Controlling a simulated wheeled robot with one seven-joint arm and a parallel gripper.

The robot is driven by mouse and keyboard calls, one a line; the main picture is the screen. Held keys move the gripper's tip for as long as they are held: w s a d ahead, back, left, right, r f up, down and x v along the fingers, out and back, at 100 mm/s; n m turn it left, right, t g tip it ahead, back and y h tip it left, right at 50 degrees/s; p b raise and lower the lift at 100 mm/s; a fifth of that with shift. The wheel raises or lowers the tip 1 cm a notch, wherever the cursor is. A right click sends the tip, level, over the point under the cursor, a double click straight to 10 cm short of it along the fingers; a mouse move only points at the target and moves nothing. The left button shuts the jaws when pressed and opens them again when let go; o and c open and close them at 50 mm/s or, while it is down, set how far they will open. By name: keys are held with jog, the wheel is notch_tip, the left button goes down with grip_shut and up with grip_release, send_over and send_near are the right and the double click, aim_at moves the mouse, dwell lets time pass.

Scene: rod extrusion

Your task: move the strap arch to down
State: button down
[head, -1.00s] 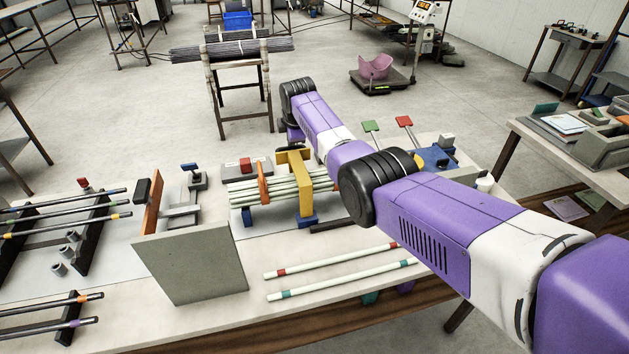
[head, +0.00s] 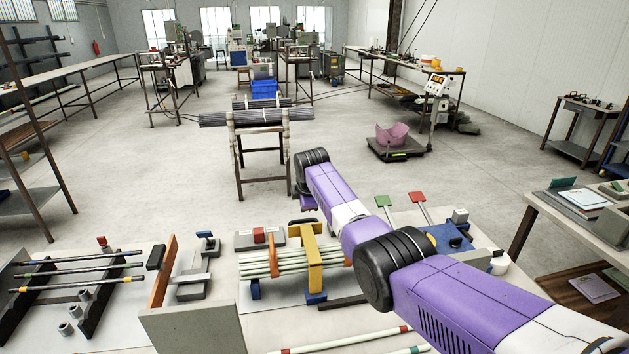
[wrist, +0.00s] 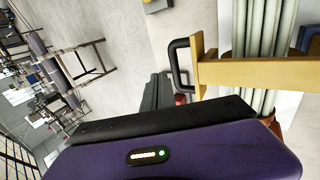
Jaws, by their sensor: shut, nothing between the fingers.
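The yellow strap arch (head: 315,240) stands upright across a bundle of pale rods (head: 274,262) on the bench, with a blue foot at its near side. In the wrist view its yellow bar (wrist: 250,73) crosses the rods, and a black loop handle (wrist: 182,68) sticks out from its end. I cannot tell how much gap lies between the bar and the rods. My gripper (head: 308,204) is beyond the arch's far end in the head view. Its dark fingers (wrist: 158,90) appear together and empty, to the left of the handle and apart from it in the wrist view.
An orange upright (head: 165,270) and a grey plate (head: 195,328) stand left of the bundle. Green and red paddles (head: 417,197) stand to the right. Open floor lies beyond the bench.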

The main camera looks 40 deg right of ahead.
notch_tip(320, 180, up, 10)
jog(key=s+a+b, duration=0.1)
jog(key=b, duration=0.1)
jog(key=shift+s+r, duration=0.15)
jog(key=shift+s, duration=0.15)
jog(key=shift+a, duration=0.1)
dwell(0.5)
